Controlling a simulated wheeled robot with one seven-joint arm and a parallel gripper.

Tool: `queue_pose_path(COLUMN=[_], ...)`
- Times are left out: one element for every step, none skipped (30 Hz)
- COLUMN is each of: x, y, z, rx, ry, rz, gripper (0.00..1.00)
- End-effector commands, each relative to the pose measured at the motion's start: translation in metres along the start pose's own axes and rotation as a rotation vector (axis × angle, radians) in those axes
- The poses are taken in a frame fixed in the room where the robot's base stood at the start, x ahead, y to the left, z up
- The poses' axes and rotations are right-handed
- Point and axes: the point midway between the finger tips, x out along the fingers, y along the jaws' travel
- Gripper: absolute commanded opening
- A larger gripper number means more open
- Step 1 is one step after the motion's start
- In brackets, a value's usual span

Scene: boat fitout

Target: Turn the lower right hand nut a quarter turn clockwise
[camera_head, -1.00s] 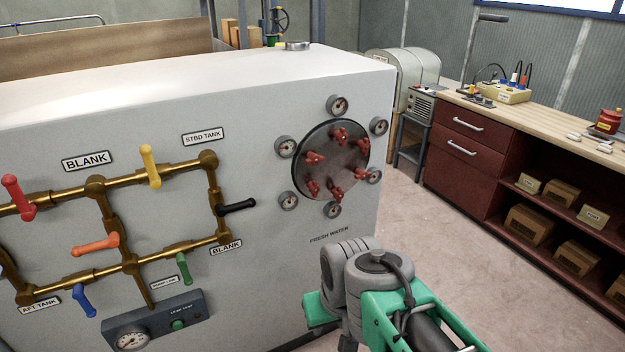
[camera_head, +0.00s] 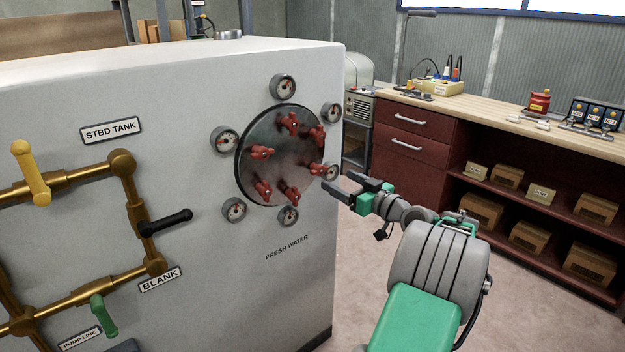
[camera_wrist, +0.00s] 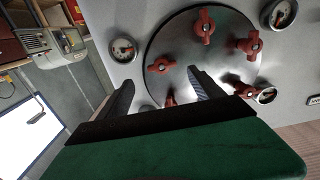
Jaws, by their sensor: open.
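A round dark plate (camera_head: 250,185) on the side of the white tank carries a ring of red wing nuts. In the wrist view my two dark fingers (camera_wrist: 160,88) are spread in front of the plate (camera_wrist: 190,62). Several red nuts show there, none clearly gripped. One finger hides part of the plate.
Small round gauges (camera_head: 224,139) ring the plate closely. Brass pipes with coloured handles, including a black handle (camera_head: 165,222), stand out at the left. A workbench (camera_head: 470,110) with drawers and shelves is at the right. Open floor lies between tank and bench.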

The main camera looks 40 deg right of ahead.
Motion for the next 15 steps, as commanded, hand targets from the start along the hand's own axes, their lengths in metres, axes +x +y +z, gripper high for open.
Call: queue_pose_path(x=[0.002, 0.006, 0.013, 0.019, 0.026, 0.036, 0.042, 0.049, 0.057, 0.062, 0.067, 0.072, 0.075, 0.077, 0.08], y=[0.001, 0.0, -0.002, -0.004, -0.005, -0.006, -0.007, -0.008, -0.009, -0.009, -0.008, -0.008, -0.008, -0.008, -0.007], z=[-0.002, -0.003, -0.004, -0.004, -0.004, -0.004, -0.004, -0.004, -0.004, -0.004, -0.004, -0.004, -0.004, -0.004, -0.004], rx=[-0.002, -0.002, -0.003, -0.003, -0.003, -0.002, -0.002, -0.003, -0.002, -0.002, -0.002, -0.001, -0.001, -0.002, -0.002], ry=[0.01, 0.011, 0.01, 0.01, 0.01, 0.009, 0.009, 0.008, 0.007, 0.007, 0.007, 0.007, 0.007, 0.007, 0.007], rz=[-0.001, -0.003, -0.007, -0.01, -0.013, -0.015, -0.017, -0.017, -0.018, -0.018, -0.017, -0.016, -0.015, -0.015, -0.014], gripper=[0.76, 0.76, 0.76, 0.76, 0.76, 0.76, 0.76, 0.76, 0.76, 0.76, 0.76, 0.76, 0.76, 0.76, 0.76])
